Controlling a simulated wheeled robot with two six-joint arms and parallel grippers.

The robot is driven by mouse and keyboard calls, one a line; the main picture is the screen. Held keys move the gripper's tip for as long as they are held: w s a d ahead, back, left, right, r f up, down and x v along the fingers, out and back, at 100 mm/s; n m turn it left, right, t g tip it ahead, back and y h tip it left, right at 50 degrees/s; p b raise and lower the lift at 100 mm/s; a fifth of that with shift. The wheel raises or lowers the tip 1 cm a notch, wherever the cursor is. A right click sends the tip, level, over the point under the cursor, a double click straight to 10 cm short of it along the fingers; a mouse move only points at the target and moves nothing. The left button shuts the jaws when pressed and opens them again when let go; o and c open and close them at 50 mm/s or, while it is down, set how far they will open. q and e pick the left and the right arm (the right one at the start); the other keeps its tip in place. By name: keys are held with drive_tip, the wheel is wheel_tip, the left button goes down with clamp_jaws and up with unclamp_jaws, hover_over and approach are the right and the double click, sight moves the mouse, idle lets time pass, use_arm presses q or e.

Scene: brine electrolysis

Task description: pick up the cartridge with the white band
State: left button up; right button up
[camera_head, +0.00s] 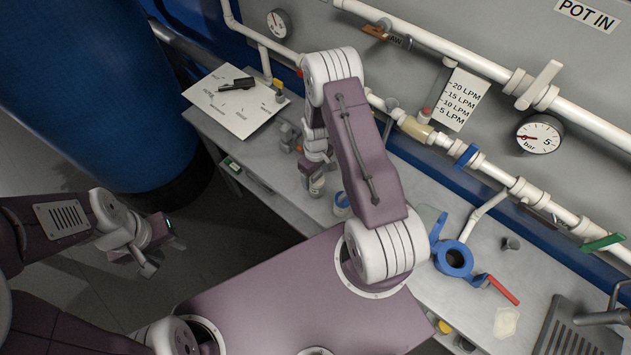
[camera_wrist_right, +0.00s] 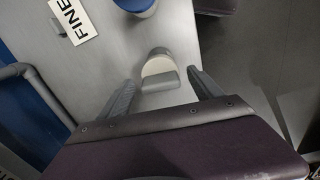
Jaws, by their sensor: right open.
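The cartridge with the white band (camera_wrist_right: 158,66) shows in the right wrist view as a grey piece with a cream-white rounded part. It stands on the grey bench, between and slightly beyond the tips of my right gripper (camera_wrist_right: 160,82). The fingers are apart, one on each side of it, and do not visibly hold it. In the head view my right gripper (camera_head: 314,178) points down over the bench and partly hides the cartridge. My left gripper (camera_head: 158,258) is empty, away from the bench at the left, its fingers apparently spread.
A blue-banded cartridge (camera_head: 342,205) stands close to the right gripper; its blue part shows in the wrist view (camera_wrist_right: 136,5). A "FINE" label (camera_wrist_right: 74,20) lies nearby. A white board (camera_head: 235,105), a blue clamp-like fitting (camera_head: 453,258) and a drain tray (camera_head: 570,335) are along the bench.

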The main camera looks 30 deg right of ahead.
drive_tip(key=shift+s+f, duration=0.2)
drive_tip(key=shift+f, duration=0.35)
drive_tip(key=shift+s+f, duration=0.2)
drive_tip(key=shift+s, duration=0.2)
drive_tip(key=shift+w, duration=0.15)
drive_tip(key=shift+c, duration=1.2)
drive_tip(key=shift+w+f, duration=0.1)
drive_tip(key=shift+w, duration=0.05)
drive_tip(key=c, duration=0.5)
clamp_jaws()
use_arm(q)
drive_tip(key=shift+s+r, duration=0.45)
drive_tip(key=shift+s, duration=0.15)
